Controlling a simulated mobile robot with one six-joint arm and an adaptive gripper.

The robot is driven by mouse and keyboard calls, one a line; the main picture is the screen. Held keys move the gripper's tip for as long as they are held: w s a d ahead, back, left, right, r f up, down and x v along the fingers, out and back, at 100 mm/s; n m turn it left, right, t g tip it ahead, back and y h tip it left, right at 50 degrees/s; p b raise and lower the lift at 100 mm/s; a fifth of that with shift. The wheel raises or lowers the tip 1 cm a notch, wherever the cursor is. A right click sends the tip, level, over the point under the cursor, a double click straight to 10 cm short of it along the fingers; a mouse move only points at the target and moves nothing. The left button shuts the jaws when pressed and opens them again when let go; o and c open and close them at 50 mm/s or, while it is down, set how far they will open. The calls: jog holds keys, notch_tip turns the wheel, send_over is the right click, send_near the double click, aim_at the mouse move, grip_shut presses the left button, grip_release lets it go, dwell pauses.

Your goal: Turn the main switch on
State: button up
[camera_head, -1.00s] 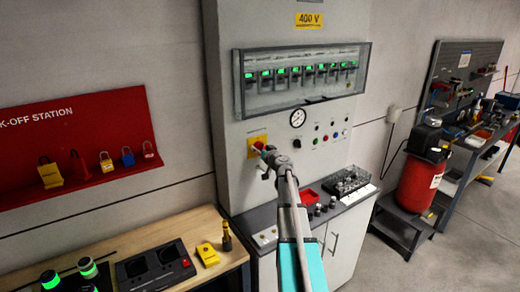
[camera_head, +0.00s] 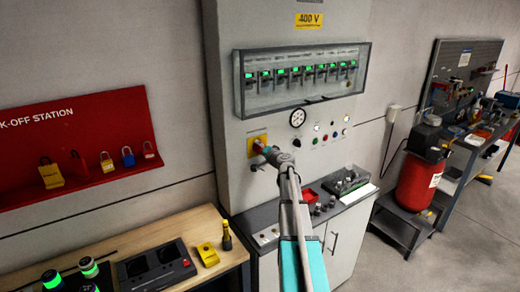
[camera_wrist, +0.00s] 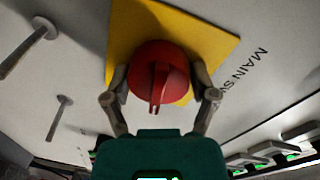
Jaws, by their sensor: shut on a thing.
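The main switch is a round red knob with a raised grip bar on a yellow plate, and it fills the middle of the wrist view (camera_wrist: 158,70). The yellow plate (camera_wrist: 205,40) is fixed to the grey cabinet, with the partly hidden lettering "MAIN SW" beside it. My gripper (camera_wrist: 160,82) is shut on the red knob, one finger on each side. In the head view my gripper (camera_head: 268,155) reaches the yellow plate (camera_head: 253,142) and hides most of the knob.
A glazed breaker box (camera_head: 300,80) with green lights sits above the switch. A gauge (camera_head: 298,118) and small buttons are to the right. Two grey pegs (camera_wrist: 62,115) stick out of the panel near the switch. A bench (camera_head: 210,235) stands at lower left.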

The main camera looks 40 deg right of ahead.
jog(key=shift+d+m, duration=0.15)
jog(key=shift+m, duration=0.95)
jog(key=o, duration=1)
jog(key=shift+n, duration=0.3)
